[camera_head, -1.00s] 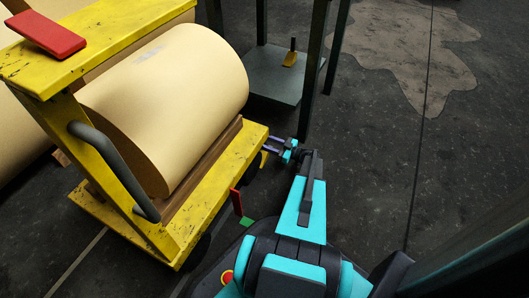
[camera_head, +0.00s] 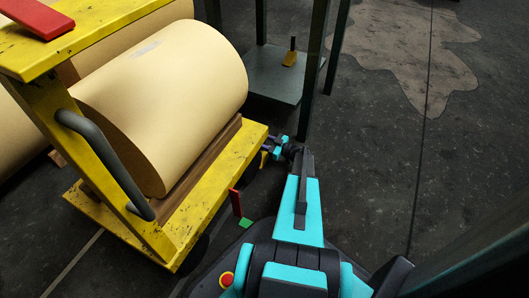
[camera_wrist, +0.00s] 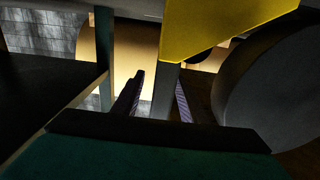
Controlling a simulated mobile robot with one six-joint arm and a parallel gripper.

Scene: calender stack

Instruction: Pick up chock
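My gripper (camera_wrist: 160,90) is open, with one finger on each side of the handle. The handle appears nearer the right finger; I cannot tell whether they touch. In the head view my gripper (camera_head: 271,146) is partly hidden at the cart's edge.
The yellow cart (camera_head: 215,190) carries a large beige roll (camera_head: 175,100). A dark round wheel (camera_wrist: 275,85) is close on the right in the wrist view. Open floor (camera_head: 375,150) lies to the right.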

